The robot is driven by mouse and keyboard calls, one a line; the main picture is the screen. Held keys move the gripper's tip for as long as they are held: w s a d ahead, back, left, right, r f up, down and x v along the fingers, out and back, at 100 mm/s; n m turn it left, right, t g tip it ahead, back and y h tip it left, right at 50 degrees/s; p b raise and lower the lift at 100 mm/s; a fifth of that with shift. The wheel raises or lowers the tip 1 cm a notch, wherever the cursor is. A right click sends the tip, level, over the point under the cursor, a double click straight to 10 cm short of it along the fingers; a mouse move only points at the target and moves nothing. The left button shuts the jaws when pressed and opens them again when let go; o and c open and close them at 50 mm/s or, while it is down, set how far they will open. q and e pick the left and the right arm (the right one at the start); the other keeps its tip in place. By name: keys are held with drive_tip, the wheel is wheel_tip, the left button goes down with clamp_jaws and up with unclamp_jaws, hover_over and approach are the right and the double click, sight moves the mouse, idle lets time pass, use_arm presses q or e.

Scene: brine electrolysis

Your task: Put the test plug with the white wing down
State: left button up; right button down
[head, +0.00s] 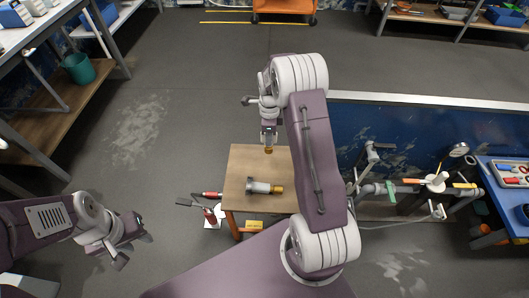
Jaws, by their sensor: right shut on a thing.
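My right gripper (268,134) points down over the far part of a small wooden table (240,160). It is shut on a small test plug, whose brass-coloured end (268,150) shows below the fingers. The fingers hide the rest, and I cannot make out a white wing on it. From this high view I cannot tell whether it touches the table top. A grey and white cylindrical piece with a brass-coloured end (264,187) lies on its side on the table, nearer to me. My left gripper (134,250) is open and empty over the floor at the lower left.
A red-handled tool (208,195) is at the table's left edge. A pipe stand with valves and a gauge (459,149) is on the right, beside a blue bench (505,197). A shelf and a green bin (79,68) are at the upper left. The floor left of the table is largely clear.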

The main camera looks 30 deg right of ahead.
drive_tip(key=shift+a+f, duration=0.55)
drive_tip(key=shift+a, duration=0.35)
wheel_tip(320, 180, down, 4)
drive_tip(key=shift+r+b, duration=0.1)
drive_tip(key=shift+b, duration=1.15)
drive_tip(key=c, duration=1.5)
unclamp_jaws()
drive_tip(key=shift+f, duration=0.2)
drive_tip(key=shift+o, duration=0.2)
